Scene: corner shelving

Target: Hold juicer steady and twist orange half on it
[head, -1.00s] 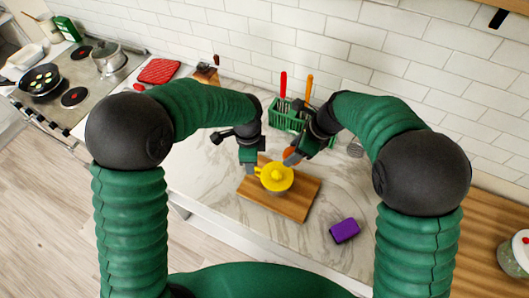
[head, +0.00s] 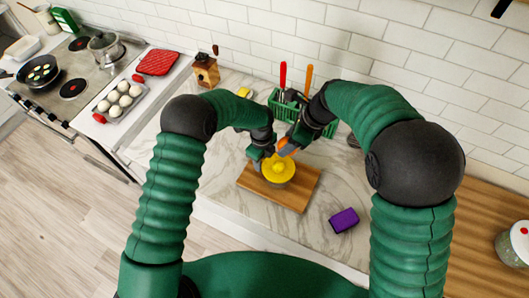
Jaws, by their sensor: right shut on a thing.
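The yellow juicer (head: 278,171) stands on a wooden cutting board (head: 297,194) on the counter. My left gripper (head: 258,164) is at the juicer's left rim, near its handle side; its fingers are too small and overlapped to show whether they grip it. My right gripper (head: 283,151) is shut on the orange half (head: 290,144), just behind and above the juicer's far rim. The orange half is partly hidden by the fingers. It looks apart from the juicer's cone.
A purple sponge (head: 344,220) lies right of the board. A green rack (head: 287,110) with utensils stands behind my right gripper. The front counter is clear.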

